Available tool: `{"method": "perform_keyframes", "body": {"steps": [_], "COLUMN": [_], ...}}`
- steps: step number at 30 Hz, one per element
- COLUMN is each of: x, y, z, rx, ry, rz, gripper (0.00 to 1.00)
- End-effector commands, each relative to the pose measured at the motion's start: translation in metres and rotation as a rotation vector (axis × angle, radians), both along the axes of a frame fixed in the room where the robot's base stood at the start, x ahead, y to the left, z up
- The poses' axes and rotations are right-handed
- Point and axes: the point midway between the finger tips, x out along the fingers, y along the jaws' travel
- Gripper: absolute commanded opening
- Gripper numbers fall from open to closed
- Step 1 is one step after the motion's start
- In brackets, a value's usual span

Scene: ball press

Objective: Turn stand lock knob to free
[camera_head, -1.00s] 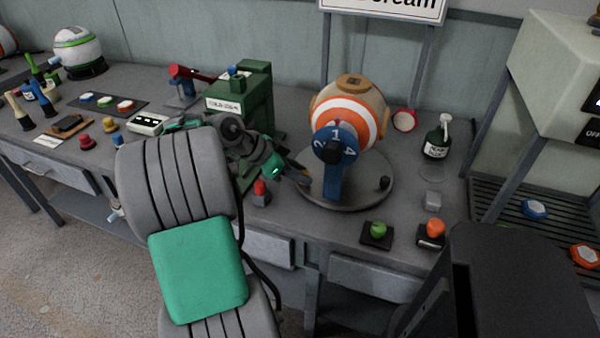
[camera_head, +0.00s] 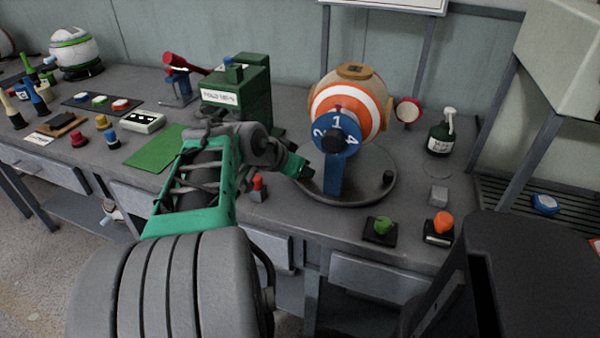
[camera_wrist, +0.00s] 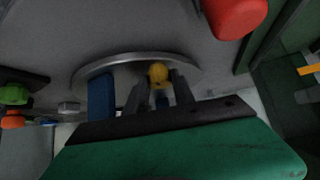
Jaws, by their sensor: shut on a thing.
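The striped orange-and-white ball (camera_head: 352,105) sits in a stand with a blue numbered dial (camera_head: 337,136), a blue post (camera_head: 333,178) and a round grey base (camera_head: 368,190). In the wrist view the blue post (camera_wrist: 101,94) and the base's rim (camera_wrist: 112,62) show beyond my gripper. My gripper (camera_head: 306,174) is low at the left edge of the base. In the wrist view its two fingers (camera_wrist: 158,88) are shut on a small yellow knob (camera_wrist: 158,72) by the base. The knob is hidden in the head view, and its turned position cannot be told.
A red button (camera_head: 258,186) is close to the left of my gripper. Green (camera_head: 379,227) and orange (camera_head: 441,223) buttons stand at the front right. A green machine (camera_head: 240,95) stands behind my arm. A bottle (camera_head: 440,132) is on the right.

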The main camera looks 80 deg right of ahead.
Motion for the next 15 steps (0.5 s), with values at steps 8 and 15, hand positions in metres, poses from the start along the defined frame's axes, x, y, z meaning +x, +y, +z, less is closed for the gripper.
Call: {"method": "perform_keyframes", "body": {"steps": [8,15], "x": [-0.0009,-0.0008], "y": [0.0001,0.0000], "z": [0.0001,0.0004], "rx": [0.000,0.000], "ry": [0.001,0.001], "rz": [0.052,0.054], "gripper": [0.00,0.00]}}
